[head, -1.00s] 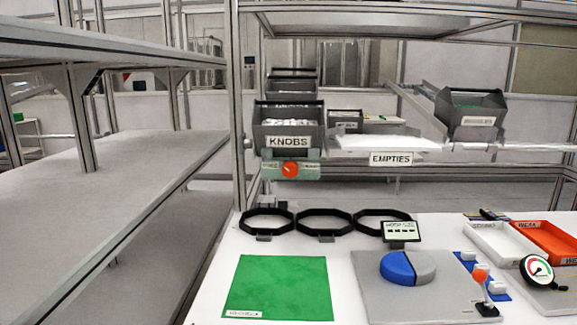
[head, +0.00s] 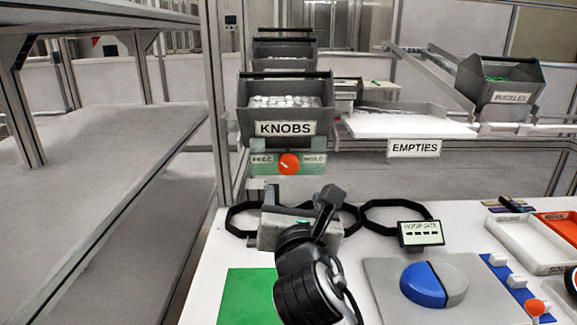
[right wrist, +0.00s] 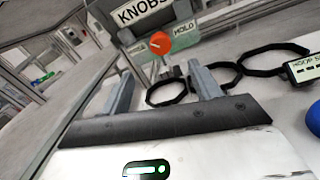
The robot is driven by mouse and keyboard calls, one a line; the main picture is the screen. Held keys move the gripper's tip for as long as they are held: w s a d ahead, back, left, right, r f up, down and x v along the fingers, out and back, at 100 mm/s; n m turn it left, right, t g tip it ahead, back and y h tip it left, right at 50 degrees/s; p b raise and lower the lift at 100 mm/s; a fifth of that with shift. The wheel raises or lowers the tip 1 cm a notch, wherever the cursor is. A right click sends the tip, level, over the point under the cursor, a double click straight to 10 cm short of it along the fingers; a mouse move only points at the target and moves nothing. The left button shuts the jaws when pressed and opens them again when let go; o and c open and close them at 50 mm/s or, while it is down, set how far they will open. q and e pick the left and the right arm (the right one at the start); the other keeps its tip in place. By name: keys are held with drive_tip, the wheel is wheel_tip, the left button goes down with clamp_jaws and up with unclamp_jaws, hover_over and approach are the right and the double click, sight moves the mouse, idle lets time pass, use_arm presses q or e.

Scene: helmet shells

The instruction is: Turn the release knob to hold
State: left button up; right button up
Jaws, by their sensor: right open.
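The release knob (head: 289,163) is a round orange-red knob on a pale green plate (head: 315,168) below the KNOBS bin. The plate reads FREE at left and HOLD at right. The knob's pale mark is small and seems to lean toward the FREE side. My right gripper (head: 298,203) is open and empty, below and in front of the knob, not touching it. In the right wrist view the knob (right wrist: 158,37) shows beyond and above the gap between the two open fingers (right wrist: 158,78). My left gripper is not in view.
The KNOBS bin (head: 285,100) hangs just above the plate. Black hoops (head: 395,204) lie on the white table behind my right arm. A small display (head: 421,233), a blue-grey disc fixture (head: 425,283) and a green mat (head: 245,297) are nearby. A metal post (head: 216,100) stands left.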

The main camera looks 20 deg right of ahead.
sight(289, 166)
drive_tip(key=x, duration=1.3)
drive_tip(key=shift+w, duration=0.1)
drive_tip(key=c, duration=1)
